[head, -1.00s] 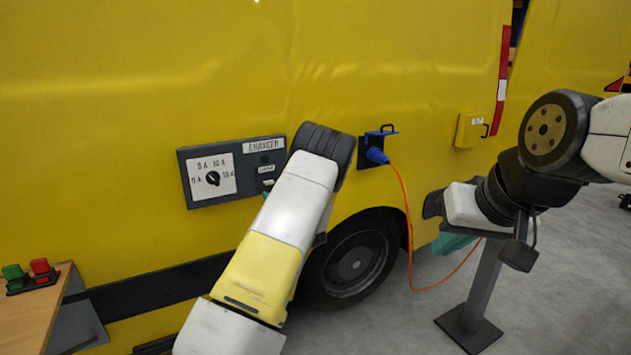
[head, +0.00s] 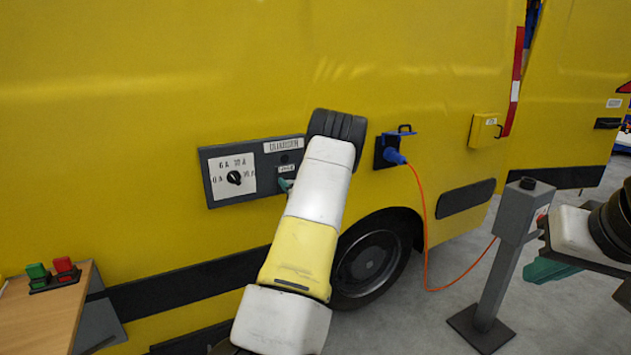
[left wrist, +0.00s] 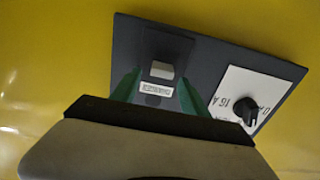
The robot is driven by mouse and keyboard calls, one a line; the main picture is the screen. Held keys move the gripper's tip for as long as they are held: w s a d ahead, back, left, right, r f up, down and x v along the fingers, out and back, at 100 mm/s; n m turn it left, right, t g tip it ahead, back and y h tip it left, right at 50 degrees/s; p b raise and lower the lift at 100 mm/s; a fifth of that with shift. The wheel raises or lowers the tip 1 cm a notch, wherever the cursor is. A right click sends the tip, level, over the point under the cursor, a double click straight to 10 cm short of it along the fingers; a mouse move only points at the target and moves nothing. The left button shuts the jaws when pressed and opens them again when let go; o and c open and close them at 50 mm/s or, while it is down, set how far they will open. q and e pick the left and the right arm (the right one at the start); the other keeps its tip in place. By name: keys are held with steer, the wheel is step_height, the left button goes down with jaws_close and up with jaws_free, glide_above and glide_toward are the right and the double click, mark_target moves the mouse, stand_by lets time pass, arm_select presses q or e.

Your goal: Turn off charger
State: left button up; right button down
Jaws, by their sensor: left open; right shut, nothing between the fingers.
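The charger panel (head: 212,190), dark grey, is on the yellow van's side. It carries a white dial plate with a black rotary knob (head: 234,177), also visible at the right in the left wrist view (left wrist: 247,110). In the left wrist view, a small light switch (left wrist: 161,70) sits in a black surround above a white label. My left gripper (left wrist: 157,88) is open, its green fingers on either side of the label, just below the switch; contact cannot be told. In the head view my left wrist hides part of the panel. My right gripper (head: 550,270) is shut and empty, away from the van.
A blue plug (head: 395,157) with an orange cable sits in a socket right of the panel. A grey post (head: 505,260) stands on the floor before my right gripper. A wooden table (head: 45,315) with green and red buttons is at lower left.

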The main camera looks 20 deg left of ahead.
arm_select(q)
steer(key=shift+w+a, duration=0.45)
steer(key=shift+a, duration=0.05)
jaws_close()
steer(key=shift+s+f+t+y, duration=0.1)
steer(key=shift+f+t+y, duration=0.2)
steer(key=shift+t+y, duration=0.15)
steer(key=shift+d+t+y, duration=0.1)
steer(key=shift+t+y, duration=0.25)
steer(key=shift+y, duration=0.1)
jaws_free()
